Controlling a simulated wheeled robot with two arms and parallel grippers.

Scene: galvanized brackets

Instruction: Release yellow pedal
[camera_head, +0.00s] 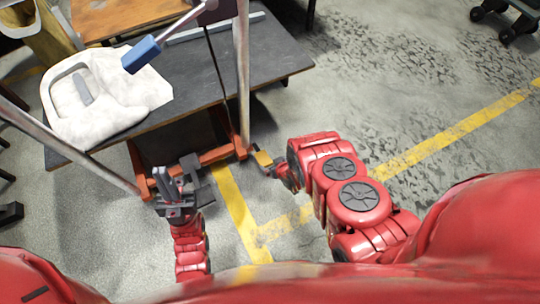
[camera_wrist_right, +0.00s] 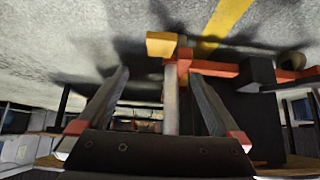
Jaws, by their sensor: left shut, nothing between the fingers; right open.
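The yellow pedal (camera_head: 263,158) sits at the right end of the low orange frame (camera_head: 215,155) under the workbench. In the right wrist view the pedal (camera_wrist_right: 161,45) is just beyond the open fingertips, roughly centred, joined to an orange bar. My right gripper (camera_head: 282,171) is beside the pedal in the head view, its fingers partly hidden by its arm. In the wrist view my right gripper (camera_wrist_right: 157,76) is open, with no pedal between its fingers. My left gripper (camera_head: 172,180) is shut and empty near the frame's left end.
The dark workbench (camera_head: 285,57) carries a white moulded piece (camera_head: 122,98) and a blue-ended tool (camera_head: 141,54) above it. A metal post (camera_head: 243,75) rises close to the pedal. Yellow floor tape (camera_head: 430,148) crosses open concrete on the right.

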